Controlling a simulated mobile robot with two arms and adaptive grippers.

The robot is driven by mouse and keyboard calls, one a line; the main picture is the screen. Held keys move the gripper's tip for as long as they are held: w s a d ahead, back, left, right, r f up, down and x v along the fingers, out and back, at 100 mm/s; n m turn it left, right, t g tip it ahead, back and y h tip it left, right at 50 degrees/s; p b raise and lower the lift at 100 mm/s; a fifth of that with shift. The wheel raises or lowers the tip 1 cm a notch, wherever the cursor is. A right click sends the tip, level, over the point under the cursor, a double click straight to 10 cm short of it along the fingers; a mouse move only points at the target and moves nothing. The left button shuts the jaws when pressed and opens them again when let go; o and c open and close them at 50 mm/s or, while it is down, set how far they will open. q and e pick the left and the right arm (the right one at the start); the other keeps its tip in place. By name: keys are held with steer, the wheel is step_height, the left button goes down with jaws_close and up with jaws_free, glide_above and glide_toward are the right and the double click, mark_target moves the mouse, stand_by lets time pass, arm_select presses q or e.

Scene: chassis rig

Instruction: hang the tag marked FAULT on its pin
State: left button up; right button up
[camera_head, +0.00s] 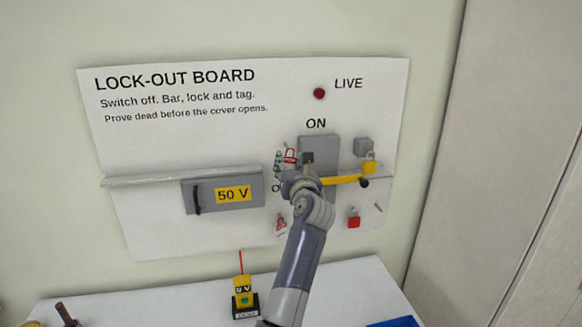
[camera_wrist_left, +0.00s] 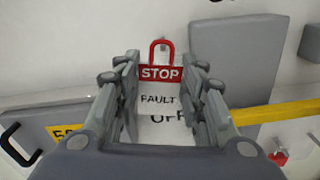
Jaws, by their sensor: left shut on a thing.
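The FAULT tag (camera_wrist_left: 159,98) is white with a red STOP band and a red loop at its top. It stands upright between the fingers of my left gripper (camera_wrist_left: 160,88), which is shut on it. In the head view my left gripper (camera_head: 284,167) is in front of the board, just left of the switch, and the tag's red loop (camera_head: 290,156) shows above the fingers. A second tag (camera_head: 281,223) with red on it hangs lower on the board, partly beside my arm.
The lock-out board (camera_head: 180,130) carries a grey switch box (camera_head: 318,150), a yellow bar (camera_head: 342,179), a yellow padlock (camera_head: 370,165), a red padlock (camera_head: 353,220) and a 50 V cover (camera_head: 257,190). A yellow tester (camera_head: 242,287) stands on the bench (camera_head: 160,300). A red lamp (camera_head: 319,93) is marked LIVE.

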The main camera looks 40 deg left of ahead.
arm_select(q)
steer(key=shift+x, duration=2)
steer(key=shift+w+a+f, duration=0.3)
steer(key=shift+a+f, duration=0.05)
steer(key=shift+a, duration=0.05)
steer(key=shift+w, duration=0.1)
steer(key=o, duration=0.8)
steer(key=shift+a, duration=0.15)
